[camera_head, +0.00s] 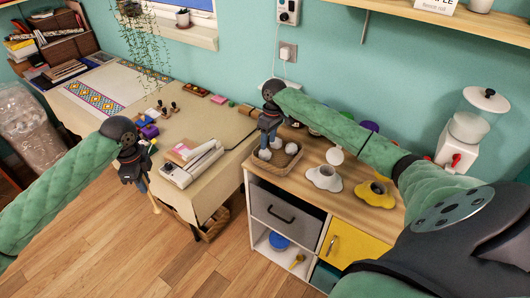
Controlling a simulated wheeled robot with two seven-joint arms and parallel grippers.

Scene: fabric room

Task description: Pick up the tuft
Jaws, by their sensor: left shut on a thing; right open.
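White round tufts (291,148) lie in a shallow woven tray (279,166) on the wooden-topped cabinet. My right gripper (267,142) points down over the left part of the tray, close to the tufts. It is open, and I cannot tell whether it touches a tuft. My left gripper (146,184) hangs in front of the work table, away from the tray. It is shut on a thin, light-coloured stick-like tool (154,203), which points downward. The tool's upper part is partly hidden by the gripper.
A white flower-shaped holder (323,178) and a yellow one (374,194) stand right of the tray. My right arm passes over the cabinet top. The work table (215,125) carries a pale boxy device (191,165) and small blocks. A wall shelf (440,18) juts out above.

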